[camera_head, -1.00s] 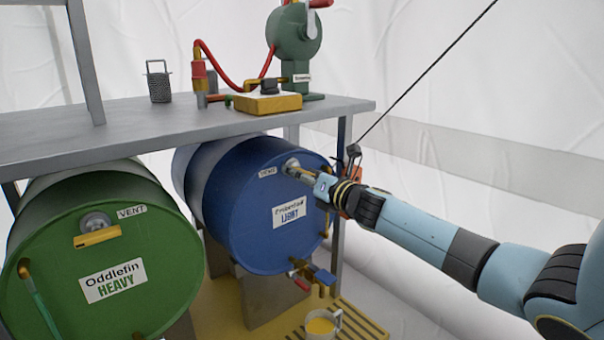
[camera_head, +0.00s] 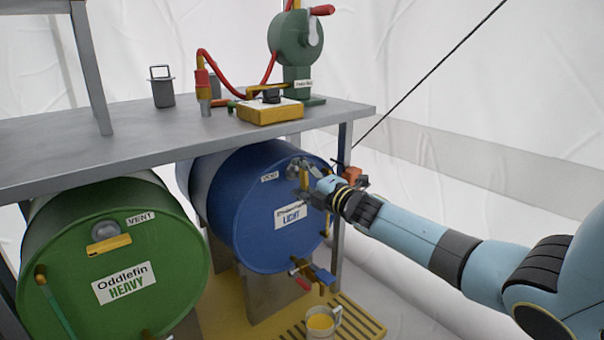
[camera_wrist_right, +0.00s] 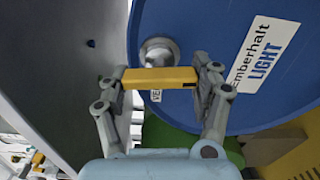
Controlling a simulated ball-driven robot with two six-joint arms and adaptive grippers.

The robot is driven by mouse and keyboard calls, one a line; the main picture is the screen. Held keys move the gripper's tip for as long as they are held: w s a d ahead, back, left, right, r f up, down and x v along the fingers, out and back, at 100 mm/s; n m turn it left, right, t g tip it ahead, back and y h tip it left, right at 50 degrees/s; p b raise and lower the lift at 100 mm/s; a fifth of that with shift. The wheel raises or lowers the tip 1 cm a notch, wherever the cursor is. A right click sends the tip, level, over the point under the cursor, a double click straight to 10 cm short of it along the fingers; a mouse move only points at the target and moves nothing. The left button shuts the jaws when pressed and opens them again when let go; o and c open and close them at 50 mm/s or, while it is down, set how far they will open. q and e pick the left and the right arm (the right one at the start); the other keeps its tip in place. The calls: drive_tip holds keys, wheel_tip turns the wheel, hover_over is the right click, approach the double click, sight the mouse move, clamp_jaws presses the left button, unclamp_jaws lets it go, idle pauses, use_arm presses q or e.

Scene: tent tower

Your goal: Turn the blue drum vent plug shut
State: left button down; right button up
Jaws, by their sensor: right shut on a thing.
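The blue drum (camera_head: 244,235) lies on its side under the shelf, its round end facing me, with a VENT label and a LIGHT label. Its vent plug has a silver round hub (camera_wrist_right: 158,50) and a yellow bar handle (camera_wrist_right: 160,77). My right gripper (camera_head: 306,172) is at the upper part of the drum's end. In the right wrist view my right gripper (camera_wrist_right: 161,80) is shut on the yellow bar, one finger at each end. In the head view the fingers partly cover the plug, and the bar (camera_head: 304,180) looks roughly upright. My left gripper is not in view.
A green drum (camera_head: 165,255) with its own yellow-handled vent lies at the left. The grey shelf (camera_head: 150,127) above holds a green crank pump (camera_head: 295,40), a yellow box (camera_head: 268,113) and a grey container (camera_head: 162,92). A tap (camera_head: 315,273) and a mug (camera_head: 322,321) are below the blue drum.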

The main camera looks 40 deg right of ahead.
drive_tip(key=m, duration=0.1)
drive_tip(key=m+p, duration=0.1)
drive_tip(key=shift+r+m, duration=0.3)
drive_tip(key=shift+m, duration=0.1)
drive_tip(key=m+p, duration=0.3)
drive_tip(key=m, duration=0.6)
drive_tip(key=shift+d+p, duration=0.2)
drive_tip(key=shift+p, duration=0.2)
drive_tip(key=m, duration=0.3)
drive_tip(key=shift+d+m+p, duration=0.1)
drive_tip(key=shift+m+p, duration=0.2)
drive_tip(key=shift+p, duration=0.1)
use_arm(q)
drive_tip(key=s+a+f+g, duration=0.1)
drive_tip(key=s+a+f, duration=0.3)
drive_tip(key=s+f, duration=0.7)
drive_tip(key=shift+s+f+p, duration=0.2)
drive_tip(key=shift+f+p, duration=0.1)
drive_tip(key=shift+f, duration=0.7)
use_arm(e)
drive_tip(key=shift+m, duration=1.9)
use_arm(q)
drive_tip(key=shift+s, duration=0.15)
use_arm(e)
drive_tip(key=shift+d, duration=0.1)
drive_tip(key=o, duration=1.2)
drive_tip(key=shift+c, duration=0.2)
